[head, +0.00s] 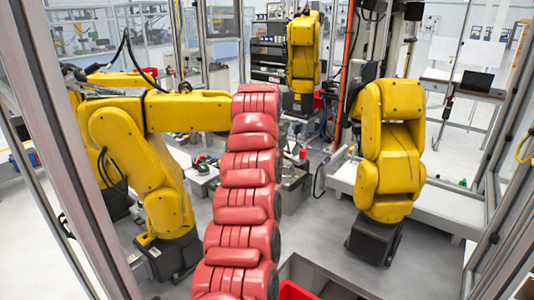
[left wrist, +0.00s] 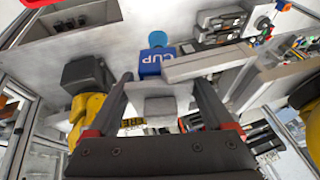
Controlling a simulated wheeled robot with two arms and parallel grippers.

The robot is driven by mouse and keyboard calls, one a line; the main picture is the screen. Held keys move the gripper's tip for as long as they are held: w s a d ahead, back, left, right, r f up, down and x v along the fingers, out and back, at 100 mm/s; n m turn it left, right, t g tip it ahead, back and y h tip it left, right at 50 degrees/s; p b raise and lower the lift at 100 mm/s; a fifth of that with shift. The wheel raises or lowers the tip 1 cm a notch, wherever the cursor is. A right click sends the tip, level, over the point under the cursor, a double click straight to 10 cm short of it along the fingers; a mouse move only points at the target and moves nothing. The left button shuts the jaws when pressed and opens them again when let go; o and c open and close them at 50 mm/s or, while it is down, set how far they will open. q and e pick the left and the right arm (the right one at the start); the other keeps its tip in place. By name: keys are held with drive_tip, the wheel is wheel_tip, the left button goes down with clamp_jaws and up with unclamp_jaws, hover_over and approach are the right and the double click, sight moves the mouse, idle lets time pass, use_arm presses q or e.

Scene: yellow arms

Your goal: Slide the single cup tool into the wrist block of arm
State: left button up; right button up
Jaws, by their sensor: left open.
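A blue block marked CUP (left wrist: 157,63) with a light blue round cup (left wrist: 157,39) shows in the left wrist view, beyond my left fingertips. My left gripper (left wrist: 161,82) is open, its two dark fingers spread on either side of a grey piece (left wrist: 160,106). I cannot tell whether they touch that piece or the blue block. A yellow arm (head: 150,150) stands at the left in the head view; its forearm reaches right and ends behind the red segmented arm. Its wrist block is hidden there. My right gripper is in neither view.
The red segmented arm (head: 245,180), likely mine, fills the middle of the head view. More yellow arms stand at the back (head: 303,55) and right (head: 390,145). A long pale bar (left wrist: 208,63) lies beside the blue block.

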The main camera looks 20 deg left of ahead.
use_arm(q)
drive_tip(key=shift+x, duration=0.8)
drive_tip(key=shift+c, duration=0.2)
clamp_jaws()
